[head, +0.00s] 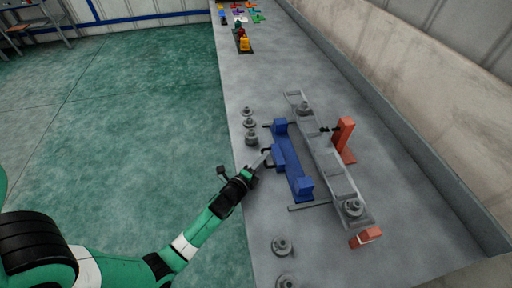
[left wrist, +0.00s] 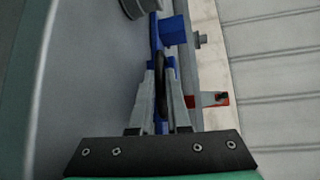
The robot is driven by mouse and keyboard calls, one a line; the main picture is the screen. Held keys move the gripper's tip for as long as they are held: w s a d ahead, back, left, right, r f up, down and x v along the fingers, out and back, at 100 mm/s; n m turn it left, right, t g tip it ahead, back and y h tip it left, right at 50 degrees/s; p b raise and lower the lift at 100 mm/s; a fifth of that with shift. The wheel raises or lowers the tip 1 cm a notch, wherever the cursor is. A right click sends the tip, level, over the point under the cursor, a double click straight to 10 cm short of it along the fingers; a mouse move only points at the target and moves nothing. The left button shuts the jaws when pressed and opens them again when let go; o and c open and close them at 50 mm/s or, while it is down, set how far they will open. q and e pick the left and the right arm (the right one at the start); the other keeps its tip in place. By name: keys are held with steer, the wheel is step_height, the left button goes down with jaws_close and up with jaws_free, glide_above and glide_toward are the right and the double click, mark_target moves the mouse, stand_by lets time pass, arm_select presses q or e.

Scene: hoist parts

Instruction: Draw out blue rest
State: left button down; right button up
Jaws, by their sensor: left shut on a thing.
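The blue rest (head: 290,165) is a long blue piece with raised blocks at both ends and a dark handle on its left side. It lies on the grey bench, left of a long grey metal frame. My left gripper (head: 265,157) reaches in from the left and is shut on the handle of the blue rest. In the left wrist view the fingers (left wrist: 162,98) close around the dark handle, with the blue rest (left wrist: 173,30) behind it. The fingers hide part of the handle. My right gripper is not in view.
The grey frame (head: 323,155) carries round metal parts. An orange bracket (head: 344,138) stands right of it and an orange block (head: 366,237) at its near end. Several round grey parts (head: 250,123) stand left of the rest. Small coloured pieces (head: 245,42) lie far along the bench.

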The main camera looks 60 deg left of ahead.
arm_select(q)
steer(key=shift+s+a+r, duration=0.1)
steer(key=shift+s+r, duration=0.05)
steer(key=shift+s, duration=0.25)
steer(key=shift+s+a, duration=0.1)
steer(key=shift+s, duration=0.15)
steer(key=shift+w, duration=0.15)
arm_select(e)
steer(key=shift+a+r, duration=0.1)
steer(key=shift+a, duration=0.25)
arm_select(q)
steer(key=c, duration=0.9)
jaws_free()
steer(key=v, duration=1.1)
steer(key=shift+s+d+p, duration=0.2)
steer(key=shift+s+p, duration=0.1)
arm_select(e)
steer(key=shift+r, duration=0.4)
